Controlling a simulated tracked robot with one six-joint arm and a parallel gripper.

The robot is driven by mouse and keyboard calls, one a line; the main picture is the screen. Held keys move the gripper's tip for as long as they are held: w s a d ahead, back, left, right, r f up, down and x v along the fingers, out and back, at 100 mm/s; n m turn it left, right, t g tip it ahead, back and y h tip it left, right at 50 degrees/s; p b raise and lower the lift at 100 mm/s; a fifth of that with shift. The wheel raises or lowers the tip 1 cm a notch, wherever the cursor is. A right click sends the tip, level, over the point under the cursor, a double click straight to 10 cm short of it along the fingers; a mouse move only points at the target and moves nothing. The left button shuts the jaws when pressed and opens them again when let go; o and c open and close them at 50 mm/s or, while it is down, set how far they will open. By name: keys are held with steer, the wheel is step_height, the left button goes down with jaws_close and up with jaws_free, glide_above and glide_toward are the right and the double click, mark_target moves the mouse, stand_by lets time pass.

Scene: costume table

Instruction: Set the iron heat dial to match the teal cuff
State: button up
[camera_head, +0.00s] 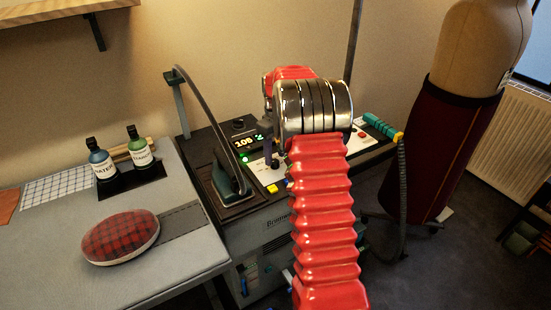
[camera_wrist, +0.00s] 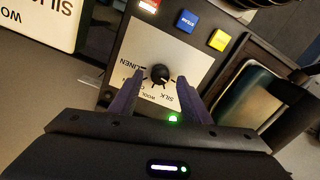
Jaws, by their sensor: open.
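The black heat dial (camera_wrist: 160,74) sits on a pale plate with fabric words around it, LINEN on the left and SILK on the right in the wrist view. I cannot tell which word its pointer meets. My gripper (camera_wrist: 161,79) is open, with one dark finger on each side of the dial; I cannot tell if they touch it. In the head view my arm partly hides the control panel (camera_head: 264,178). A teal ribbed piece (camera_head: 378,125) with a yellow end lies at the station's right; I cannot tell if it is the teal cuff.
The iron (camera_head: 230,178) stands just left of the panel, its cord arching above. Blue (camera_wrist: 187,22) and yellow (camera_wrist: 221,39) buttons sit near the dial. A lit green lamp (camera_wrist: 172,118) is close to the fingers. A tartan cushion (camera_head: 120,237) and two bottles are on the left table.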

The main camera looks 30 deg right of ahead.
steer(key=shift+f, duration=1.15)
steer(key=shift+c, duration=0.4)
steer(key=c, duration=0.9)
steer(key=shift+d, duration=0.15)
steer(key=shift+c, duration=0.3)
